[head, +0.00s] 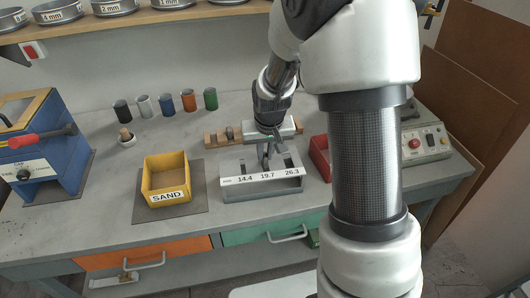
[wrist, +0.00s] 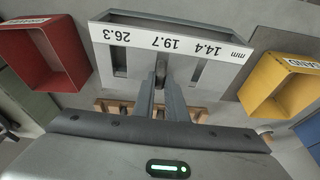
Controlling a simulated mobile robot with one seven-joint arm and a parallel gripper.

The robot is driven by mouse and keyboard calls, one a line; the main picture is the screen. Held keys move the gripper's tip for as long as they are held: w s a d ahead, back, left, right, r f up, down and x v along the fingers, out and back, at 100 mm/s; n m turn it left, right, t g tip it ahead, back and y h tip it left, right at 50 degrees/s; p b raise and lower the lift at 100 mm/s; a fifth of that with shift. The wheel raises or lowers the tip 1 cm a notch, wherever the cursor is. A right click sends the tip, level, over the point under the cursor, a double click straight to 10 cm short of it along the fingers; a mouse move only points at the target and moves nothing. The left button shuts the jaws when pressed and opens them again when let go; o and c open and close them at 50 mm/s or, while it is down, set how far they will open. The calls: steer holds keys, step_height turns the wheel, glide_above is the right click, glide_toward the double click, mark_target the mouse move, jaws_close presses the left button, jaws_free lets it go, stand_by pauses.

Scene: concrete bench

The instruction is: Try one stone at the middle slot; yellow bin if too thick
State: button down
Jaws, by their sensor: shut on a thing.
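The grey slot gauge (head: 290,186) stands on the bench, with a white label reading 14.4, 19.7 and 26.3; it also shows in the wrist view (wrist: 205,30). My gripper (head: 266,160) is at the gauge's middle slot, marked 19.7. In the wrist view its fingers (wrist: 161,92) are shut on a small grey stone (wrist: 161,70), which lines up with that slot. I cannot tell how far the stone is inside the slot. The yellow bin (head: 166,196), labelled SAND, stands left of the gauge on a dark mat, and at right in the wrist view (wrist: 258,85).
A red bin (head: 318,158) stands right of the gauge, partly behind my arm. A wooden rack (head: 212,140) lies behind the gauge. Several coloured cups (head: 188,100) stand at the back. A blue machine (head: 45,150) is at left, a control box (head: 425,143) at right.

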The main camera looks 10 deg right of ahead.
steer(key=shift+f, duration=0.2)
stand_by(0.7)
steer(key=c, duration=1.7)
jaws_free()
steer(key=p+v, duration=0.1)
steer(key=v, duration=1.6)
steer(key=shift+s+r, duration=0.1)
steer(key=shift+r, duration=0.05)
steer(key=s+r+p, duration=0.2)
steer(key=s+r, duration=0.3)
steer(key=s, duration=0.1)
steer(key=s+r+t+p, duration=0.1)
steer(key=s+r+p, duration=0.2)
steer(key=s+r, duration=0.2)
steer(key=s+r+t+p, duration=0.1)
steer(key=s+r+p, duration=0.2)
steer(key=s+r, duration=0.2)
steer(key=shift+s+d+n, duration=0.15)
steer(key=shift+s+n, duration=0.15)
steer(key=shift+s, duration=1.35)
